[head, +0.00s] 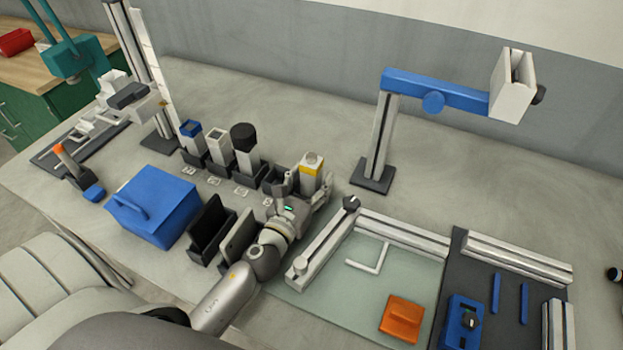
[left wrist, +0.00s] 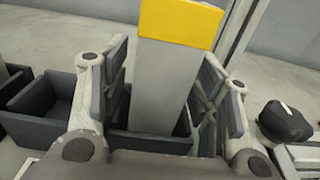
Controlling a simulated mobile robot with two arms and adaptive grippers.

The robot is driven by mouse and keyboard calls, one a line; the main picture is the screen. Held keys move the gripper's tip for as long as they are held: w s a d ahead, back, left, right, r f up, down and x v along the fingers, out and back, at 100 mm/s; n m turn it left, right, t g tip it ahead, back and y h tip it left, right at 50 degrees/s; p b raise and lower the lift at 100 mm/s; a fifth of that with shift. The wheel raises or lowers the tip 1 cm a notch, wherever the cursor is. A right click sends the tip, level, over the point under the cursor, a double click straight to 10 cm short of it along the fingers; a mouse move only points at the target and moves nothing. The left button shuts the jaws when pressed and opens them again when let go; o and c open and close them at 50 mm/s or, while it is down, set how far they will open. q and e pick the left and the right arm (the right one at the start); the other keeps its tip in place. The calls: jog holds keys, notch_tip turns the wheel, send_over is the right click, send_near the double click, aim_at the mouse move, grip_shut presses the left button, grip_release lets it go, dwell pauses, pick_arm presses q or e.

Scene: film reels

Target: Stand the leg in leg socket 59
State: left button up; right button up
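A pale leg with a yellow band near its top (head: 313,165) stands upright at the right end of a row of dark sockets. In the left wrist view the leg (left wrist: 165,85) has its lower end inside a dark socket (left wrist: 150,143). My left gripper (head: 304,188) is around the leg, one finger on each side. The fingers look open, with a visible gap beside the leg. An empty dark socket (left wrist: 45,100) is just left of it. The socket numbers are too small to read. My right gripper is in neither view.
Legs with blue (head: 190,130), pale (head: 217,140) and black (head: 243,140) tops stand in sockets to the left. A blue box (head: 155,205) and dark upright holders (head: 212,230) are nearer me. A black-knobbed rail (head: 320,245) lies close right. The table behind is clear.

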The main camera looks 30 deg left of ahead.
pick_arm(q)
jog(key=shift+r, duration=0.25)
jog(key=s+b, duration=0.1)
jog(key=s, duration=0.2)
jog(key=s+b, duration=0.1)
jog(key=s, duration=0.3)
jog(key=s+b, duration=0.2)
jog(key=s, duration=0.2)
jog(key=shift+d+f, duration=0.25)
jog(key=shift+d, duration=0.05)
jog(key=shift+s+r, duration=0.15)
jog(key=shift+s, duration=0.35)
